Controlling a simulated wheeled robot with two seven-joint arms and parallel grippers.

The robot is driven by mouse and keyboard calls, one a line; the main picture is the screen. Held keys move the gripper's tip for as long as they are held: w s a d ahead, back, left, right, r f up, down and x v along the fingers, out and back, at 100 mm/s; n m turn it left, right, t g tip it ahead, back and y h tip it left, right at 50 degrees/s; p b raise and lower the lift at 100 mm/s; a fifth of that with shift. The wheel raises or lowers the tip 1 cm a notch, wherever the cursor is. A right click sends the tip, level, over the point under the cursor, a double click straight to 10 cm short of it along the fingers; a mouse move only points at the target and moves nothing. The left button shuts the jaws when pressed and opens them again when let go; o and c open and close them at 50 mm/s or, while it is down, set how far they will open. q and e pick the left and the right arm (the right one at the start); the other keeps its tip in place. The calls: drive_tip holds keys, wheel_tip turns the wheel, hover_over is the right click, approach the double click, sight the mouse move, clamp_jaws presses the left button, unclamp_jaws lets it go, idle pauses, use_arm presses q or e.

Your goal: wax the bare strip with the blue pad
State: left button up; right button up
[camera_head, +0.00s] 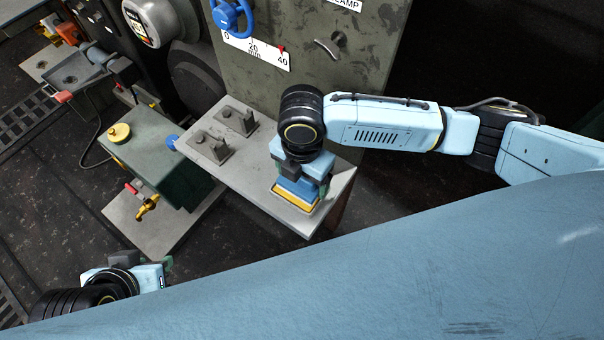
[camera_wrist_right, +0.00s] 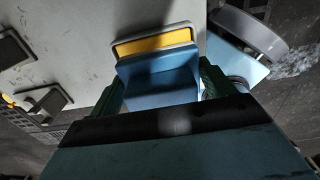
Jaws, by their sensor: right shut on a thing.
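My right gripper (camera_head: 301,180) points down at the front right corner of a pale grey shelf (camera_head: 258,172). It is shut on the blue pad (camera_head: 297,188), which also shows between the fingers in the right wrist view (camera_wrist_right: 160,85). A yellow patch with a pale rim (camera_wrist_right: 155,43) lies at the pad's far end in that view. I cannot tell whether the pad touches it or stands just over it. My left gripper (camera_head: 143,267) is at the lower left, partly seen, and its opening is unclear. I cannot make out the bare strip.
Two grey metal brackets (camera_head: 236,120) stand on the shelf's back left. A green box (camera_head: 150,150) with a yellow knob (camera_head: 119,132) is left of the shelf. A tall panel (camera_head: 310,55) with a blue handwheel (camera_head: 231,14) and a scale rises behind.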

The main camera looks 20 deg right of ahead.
use_arm(q)
drive_tip(key=shift+f, duration=0.15)
use_arm(e)
drive_tip(key=shift+f, duration=0.7)
idle(1.1)
drive_tip(key=shift+r+p, duration=1.25)
drive_tip(key=shift+p, duration=0.15)
drive_tip(key=shift+r+p, duration=0.6)
drive_tip(key=shift+p, duration=0.2)
drive_tip(key=shift+r+p, duration=0.55)
drive_tip(key=shift+p, duration=0.2)
drive_tip(key=shift+r+p, duration=0.6)
drive_tip(key=shift+p, duration=0.15)
use_arm(q)
drive_tip(key=s+a+f+g+y, duration=0.1)
drive_tip(key=s+a+f+g, duration=0.1)
drive_tip(key=f, duration=0.7)
drive_tip(key=s+a+f+g+p, duration=0.1)
drive_tip(key=s+a+f, duration=0.3)
drive_tip(key=f, duration=0.6)
drive_tip(key=shift+s+a+f+g+y, duration=0.25)
drive_tip(key=shift+a+g+y, duration=0.15)
drive_tip(key=shift+a, duration=1)
use_arm(e)
drive_tip(key=shift+r, duration=0.5)
